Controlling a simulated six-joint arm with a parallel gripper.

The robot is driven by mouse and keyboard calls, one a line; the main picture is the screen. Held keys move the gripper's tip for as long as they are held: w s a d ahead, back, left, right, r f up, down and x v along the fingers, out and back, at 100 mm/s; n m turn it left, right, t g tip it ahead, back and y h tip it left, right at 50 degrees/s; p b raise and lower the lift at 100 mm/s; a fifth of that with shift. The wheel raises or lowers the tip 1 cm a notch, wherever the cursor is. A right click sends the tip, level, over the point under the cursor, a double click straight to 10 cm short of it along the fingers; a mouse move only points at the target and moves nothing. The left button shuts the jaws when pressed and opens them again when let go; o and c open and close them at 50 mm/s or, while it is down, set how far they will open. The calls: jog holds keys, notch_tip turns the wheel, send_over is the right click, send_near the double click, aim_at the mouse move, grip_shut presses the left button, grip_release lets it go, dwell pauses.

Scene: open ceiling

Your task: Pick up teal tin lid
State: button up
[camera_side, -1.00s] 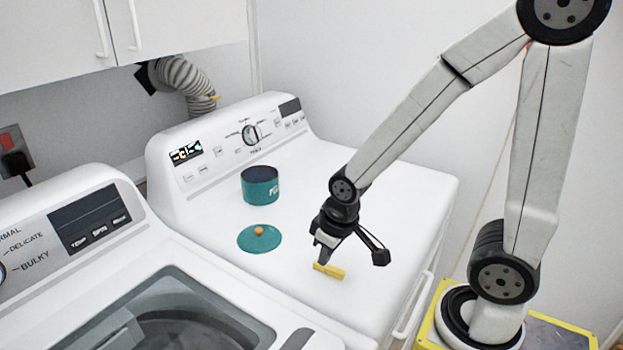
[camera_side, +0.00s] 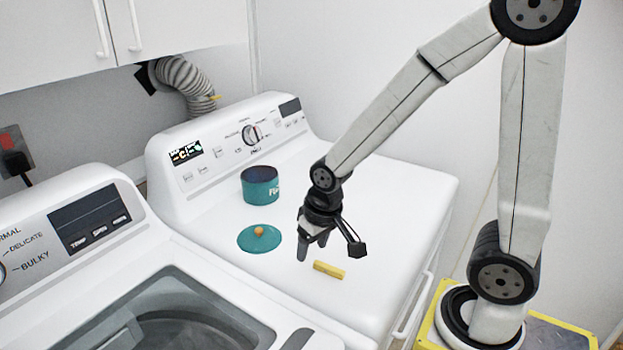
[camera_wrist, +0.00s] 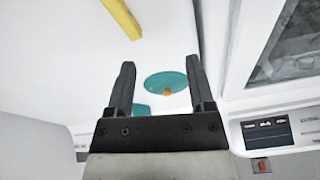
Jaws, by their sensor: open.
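The teal tin lid (camera_side: 259,239) lies flat on the white dryer top and has a small orange-brown knob (camera_side: 259,231) at its middle. The open teal tin (camera_side: 260,185) stands upright behind it. My gripper (camera_side: 310,252) is open and empty, pointing down, to the right of the lid and apart from it. In the wrist view the lid (camera_wrist: 166,83) shows between the two fingers (camera_wrist: 161,85), farther off than their tips. Part of the teal tin (camera_wrist: 141,110) shows below it, partly hidden by the gripper.
A yellow block (camera_side: 328,270) lies on the dryer top (camera_side: 400,215) just right of my gripper. The dryer's control panel (camera_side: 235,140) rises behind the tin. The washer (camera_side: 110,270) with its glass lid stands at left, past a gap. The dryer top is otherwise clear.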

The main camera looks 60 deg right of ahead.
aim_at(259, 229)
jog(key=w+d+m, duration=0.1)
jog(key=w+m, duration=0.4)
jog(key=w, duration=0.1)
jog(key=w+d+r+m+g, duration=0.1)
jog(key=w+m, duration=0.4)
jog(key=w+d+r+m+g, duration=0.1)
jog(key=w+m, duration=0.4)
jog(key=w, duration=0.1)
jog(key=shift+w+d+m, duration=0.25)
jog(key=shift+w+m, duration=0.05)
jog(key=shift+f, duration=1.25)
jog(key=shift+f, duration=0.15)
jog(key=shift+d+f, duration=0.15)
jog(key=shift+f, duration=2.3)
jog(key=shift+w, duration=0.1)
grip_shut()
